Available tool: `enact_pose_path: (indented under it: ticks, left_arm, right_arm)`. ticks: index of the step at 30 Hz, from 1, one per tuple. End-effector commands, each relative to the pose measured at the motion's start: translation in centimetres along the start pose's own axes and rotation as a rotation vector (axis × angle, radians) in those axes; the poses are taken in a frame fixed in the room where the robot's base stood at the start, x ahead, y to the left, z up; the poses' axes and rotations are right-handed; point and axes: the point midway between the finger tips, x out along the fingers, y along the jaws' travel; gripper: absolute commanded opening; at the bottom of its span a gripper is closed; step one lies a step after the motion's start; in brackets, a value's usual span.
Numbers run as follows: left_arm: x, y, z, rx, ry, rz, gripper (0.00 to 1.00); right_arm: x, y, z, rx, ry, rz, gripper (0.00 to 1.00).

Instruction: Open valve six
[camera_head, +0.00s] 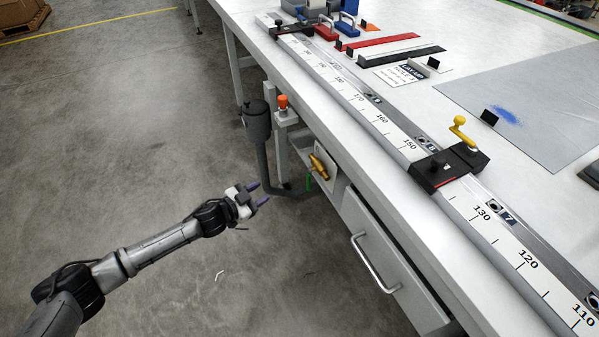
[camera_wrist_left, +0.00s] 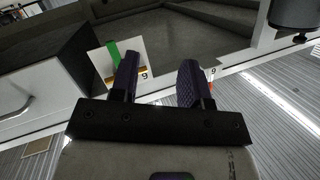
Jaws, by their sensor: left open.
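My left gripper (camera_head: 261,193) is open and empty, out over the floor to the left of the bench side. A brass valve body (camera_head: 318,168) sits on a pale plate on the bench side, with a small green part (camera_head: 309,182) beside it. The gripper is apart from it, to its left. In the left wrist view my two fingers (camera_wrist_left: 160,68) stand apart. A green lever (camera_wrist_left: 114,53) shows left of them on a pale plate, with a digit looking like 9 or an inverted 6. A red part (camera_wrist_left: 195,84) shows behind the right finger, mostly hidden. My right gripper is not in view.
A dark cylinder on a bent grey post (camera_head: 257,122) stands behind my gripper, close to the bench. An orange-topped post (camera_head: 283,102) is beside it. A drawer handle (camera_head: 372,264) sticks out on the near bench side. The floor (camera_head: 140,130) left of the gripper is clear.

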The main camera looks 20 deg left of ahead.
Motion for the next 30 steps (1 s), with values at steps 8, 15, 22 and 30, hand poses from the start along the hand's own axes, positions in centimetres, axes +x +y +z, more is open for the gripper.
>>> enact_pose_path:
  ticks: [8,15,22,30]
  left_arm:
    - [-1.0,3.2,-4.2,-0.242,0.25,0.241,0.43]
    - [-0.3,3.7,-4.9,-0.337,0.264,0.276,0.43]
    - [3.1,4.6,-5.8,-0.337,0.266,0.276,0.43]
    - [7.8,5.7,-7.3,-0.336,0.264,0.275,0.43]
  right_arm:
    - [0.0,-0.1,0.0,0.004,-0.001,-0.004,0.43]
    - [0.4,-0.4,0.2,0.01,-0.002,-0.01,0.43]
    - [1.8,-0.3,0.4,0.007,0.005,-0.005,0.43]
    - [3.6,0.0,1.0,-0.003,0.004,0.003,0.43]
